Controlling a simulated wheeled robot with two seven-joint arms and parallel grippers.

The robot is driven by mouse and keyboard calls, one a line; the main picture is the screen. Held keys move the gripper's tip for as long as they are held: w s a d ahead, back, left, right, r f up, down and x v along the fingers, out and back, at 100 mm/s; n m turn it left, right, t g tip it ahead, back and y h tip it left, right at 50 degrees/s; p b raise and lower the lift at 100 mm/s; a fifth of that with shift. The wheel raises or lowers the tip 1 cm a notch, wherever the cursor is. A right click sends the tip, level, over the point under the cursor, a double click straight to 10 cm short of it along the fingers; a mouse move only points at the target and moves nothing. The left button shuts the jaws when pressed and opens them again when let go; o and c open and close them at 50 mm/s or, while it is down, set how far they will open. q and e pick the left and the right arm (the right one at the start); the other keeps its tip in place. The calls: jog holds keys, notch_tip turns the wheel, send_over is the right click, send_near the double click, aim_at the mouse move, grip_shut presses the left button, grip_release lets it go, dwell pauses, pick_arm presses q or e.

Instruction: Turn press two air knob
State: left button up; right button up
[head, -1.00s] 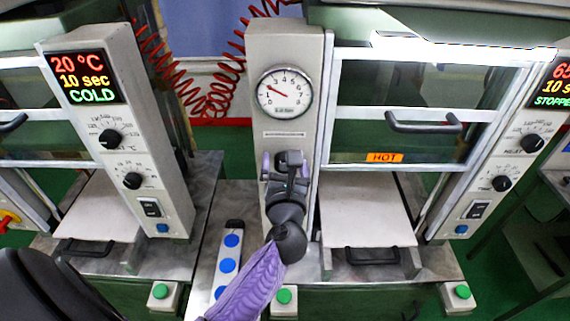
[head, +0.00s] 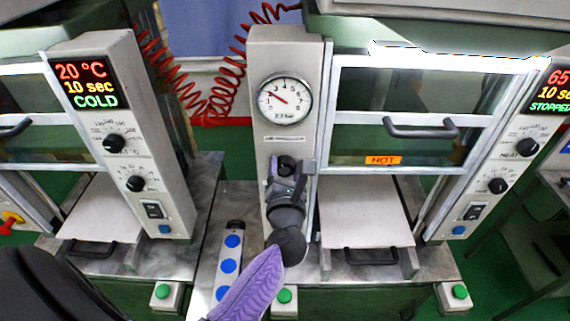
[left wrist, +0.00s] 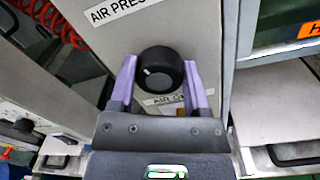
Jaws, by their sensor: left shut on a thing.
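The black air knob (left wrist: 158,73) sits on the grey air panel below a label reading "AIR PRES". In the left wrist view my left gripper (left wrist: 160,80) has its two purple fingers on either side of the knob, shut on it. The knob's white mark points to the left. In the head view the left gripper (head: 287,170) is at the panel and largely hides the knob. The pressure gauge (head: 284,98) above it has its red needle pointing up and left. My right gripper is not in view.
A hot press (head: 410,120) with a handle stands right of the panel. A cold press with a control box (head: 130,140) stands left. A strip with blue buttons (head: 229,266) and green buttons (head: 285,296) lie in front. A red coiled hose hangs behind.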

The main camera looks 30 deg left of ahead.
pick_arm(q)
jog(key=m+p, duration=0.2)
jog(key=m, duration=0.2)
jog(key=shift+r+m+p, duration=0.1)
jog(key=shift+m+p, duration=0.2)
jog(key=shift+d+f+m+p, duration=0.15)
jog(key=shift+m+p, duration=0.95)
jog(key=shift+m, duration=1.4)
jog(key=o, duration=1.3)
jog(key=p+v, duration=0.1)
jog(key=v, duration=0.8)
jog(key=shift+s+d+f, duration=0.15)
jog(key=shift+s+f, duration=0.05)
jog(key=shift+s, duration=0.2)
